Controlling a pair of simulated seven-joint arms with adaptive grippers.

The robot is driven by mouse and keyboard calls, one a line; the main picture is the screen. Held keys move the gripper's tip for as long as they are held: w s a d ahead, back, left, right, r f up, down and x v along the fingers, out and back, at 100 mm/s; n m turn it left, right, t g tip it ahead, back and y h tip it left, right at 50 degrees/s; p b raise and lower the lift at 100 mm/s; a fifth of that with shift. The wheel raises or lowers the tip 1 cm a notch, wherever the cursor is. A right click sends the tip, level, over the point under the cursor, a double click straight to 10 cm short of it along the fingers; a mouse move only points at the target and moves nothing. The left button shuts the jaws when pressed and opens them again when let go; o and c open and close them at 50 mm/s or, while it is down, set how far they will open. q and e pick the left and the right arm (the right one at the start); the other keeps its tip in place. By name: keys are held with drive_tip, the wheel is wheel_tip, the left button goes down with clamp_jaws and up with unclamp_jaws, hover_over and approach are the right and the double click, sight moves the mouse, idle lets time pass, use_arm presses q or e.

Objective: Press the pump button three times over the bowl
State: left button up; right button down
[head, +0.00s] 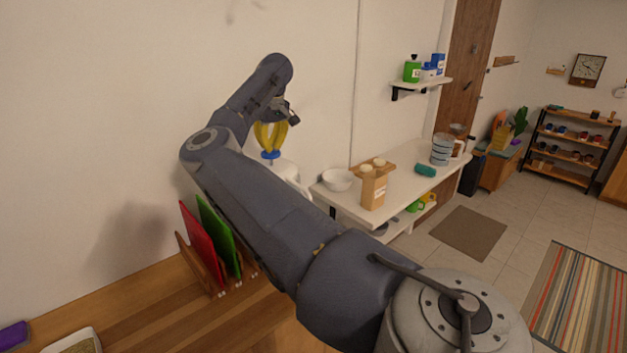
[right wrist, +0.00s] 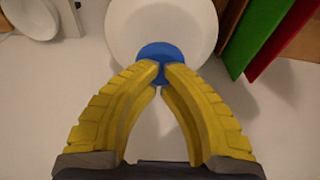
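A white dispenser (head: 288,172) with a blue pump button (head: 270,155) stands partly hidden behind my right arm in the head view. In the right wrist view, the blue button (right wrist: 158,50) sits at the middle of the round white dispenser (right wrist: 125,25). My right gripper (head: 269,149) points down with its yellow fingertips brought close together at the button. The fingertips overlap the button in the wrist view, and they appear to touch it. A white bowl (head: 337,180) sits to the right of the dispenser; it is at the upper left in the wrist view (right wrist: 32,15). My left gripper is out of view.
Red (head: 202,245) and green (head: 219,236) boards stand in a wooden rack on the left. A wall shelf (head: 420,84) holds bottles.

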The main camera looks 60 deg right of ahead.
sight(271, 154)
drive_tip(key=shift+f, duration=1.55)
drive_tip(key=shift+r, duration=2.7)
drive_tip(key=shift+r, duration=3)
